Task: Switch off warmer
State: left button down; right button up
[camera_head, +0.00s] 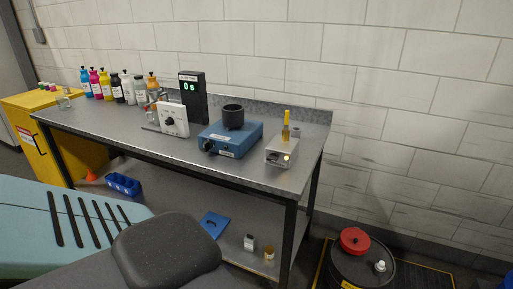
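A small light-grey box (281,153) stands at the right end of the steel bench (240,170). It looks like the warmer. An orange light (287,157) glows on its front, and a dark control sits to the left of the light, too small to read. A yellow, narrow-necked item (286,127) stands upright on top of the box. Neither of my grippers is in view, and nothing touches the box from my side.
A blue device (231,138) with a black cup (233,117), a white dial box (173,121) and a black display (192,96) reading "0s" stand left of it. Ink bottles (106,84) line the back left. A dark drum (362,267) with a red lid stands on the floor at right.

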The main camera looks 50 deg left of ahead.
aim_at(274, 156)
jog(key=j+u, duration=0.1)
jog(key=u, duration=0.3)
jog(key=j+u, duration=0.1)
jog(key=u, duration=0.3)
jog(key=j+u, duration=0.1)
jog(key=u, duration=0.3)
